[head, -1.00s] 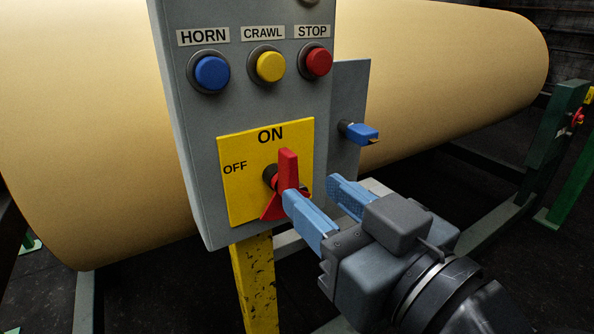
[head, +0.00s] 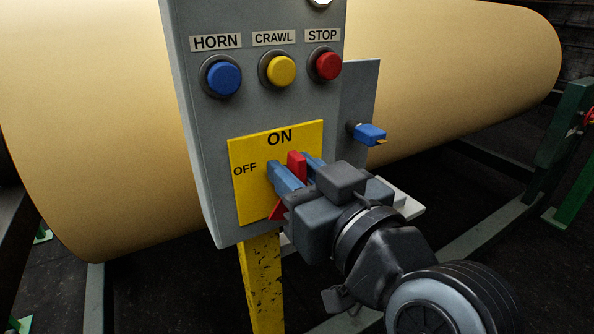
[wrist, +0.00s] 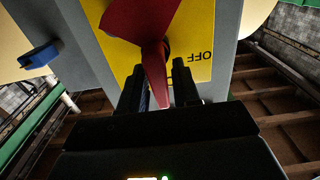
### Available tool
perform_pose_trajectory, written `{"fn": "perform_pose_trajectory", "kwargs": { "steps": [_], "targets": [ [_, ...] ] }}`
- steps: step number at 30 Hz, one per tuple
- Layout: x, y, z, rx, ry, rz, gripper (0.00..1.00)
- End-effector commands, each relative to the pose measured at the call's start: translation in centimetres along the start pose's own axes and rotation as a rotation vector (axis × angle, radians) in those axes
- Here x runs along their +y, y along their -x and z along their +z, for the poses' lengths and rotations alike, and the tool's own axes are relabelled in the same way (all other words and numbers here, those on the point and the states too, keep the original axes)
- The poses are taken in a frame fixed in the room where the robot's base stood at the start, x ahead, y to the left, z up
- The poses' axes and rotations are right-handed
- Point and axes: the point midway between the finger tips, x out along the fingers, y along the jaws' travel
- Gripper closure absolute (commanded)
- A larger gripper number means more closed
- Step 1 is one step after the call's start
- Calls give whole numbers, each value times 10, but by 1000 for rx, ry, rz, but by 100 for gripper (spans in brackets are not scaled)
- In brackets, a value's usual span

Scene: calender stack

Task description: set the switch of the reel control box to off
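The reel control box (head: 205,140) is grey, with a yellow switch plate (head: 245,205) marked ON at the top and OFF at the left. The red switch handle (head: 297,160) points up towards ON; its lower part is mostly hidden behind my gripper. My gripper (head: 292,164) is at the plate with its blue fingers on either side of the handle. In the wrist view, the red handle (wrist: 156,78) lies between the two dark fingers (wrist: 160,88), with a gap at the right finger. The fingers look open around it, not clamped.
Blue HORN (head: 224,78), yellow CRAWL (head: 281,71) and red STOP (head: 327,66) buttons sit above the plate. A blue-handled valve or lever (head: 370,134) sticks out at the right. A large tan roll (head: 90,120) lies behind the box. A yellow post (head: 260,280) holds it up.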

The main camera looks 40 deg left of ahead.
Motion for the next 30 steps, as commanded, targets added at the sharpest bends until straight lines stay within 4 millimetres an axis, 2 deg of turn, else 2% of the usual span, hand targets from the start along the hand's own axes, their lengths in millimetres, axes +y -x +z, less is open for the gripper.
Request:
{"fn": "perform_pose_trajectory", "kwargs": {
  "steps": [1,9,20,30],
  "targets": [
    [0,0,0,0,0,0,74],
    [0,0,0,0,0,0,100],
    [-1,0,2,0,30,0,100],
    [-5,0,5,2,238,1,100]
  ]
}}
